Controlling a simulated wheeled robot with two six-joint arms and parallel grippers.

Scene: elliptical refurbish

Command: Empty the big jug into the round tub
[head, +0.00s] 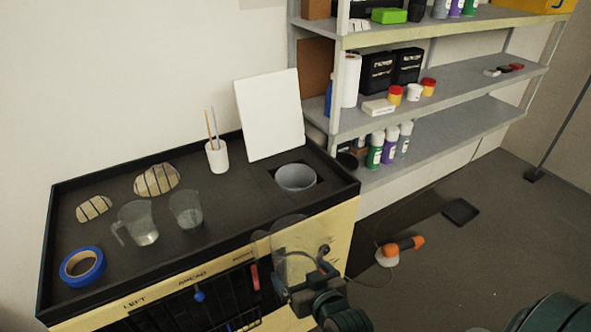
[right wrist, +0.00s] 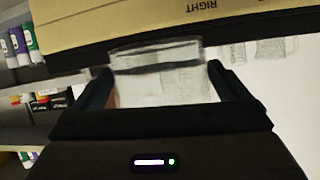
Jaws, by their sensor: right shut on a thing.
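A big clear jug (head: 288,257) is in my right gripper (head: 302,270), in front of the bench's front edge. It looks roughly upright; I cannot tell how much is in it. In the right wrist view the jug (right wrist: 160,85) sits between the two fingers of the gripper (right wrist: 160,70). The round grey tub (head: 296,178) stands at the bench's right end, behind and above the held jug, apart from it. My left gripper is not in view.
On the bench tray (head: 240,215) stand a clear handled jug (head: 137,224), a clear beaker (head: 186,209), blue tape (head: 82,267), a white cup with sticks (head: 217,156) and a white panel (head: 270,115). Shelves (head: 440,90) rise at right. An orange tool (head: 403,246) lies beyond.

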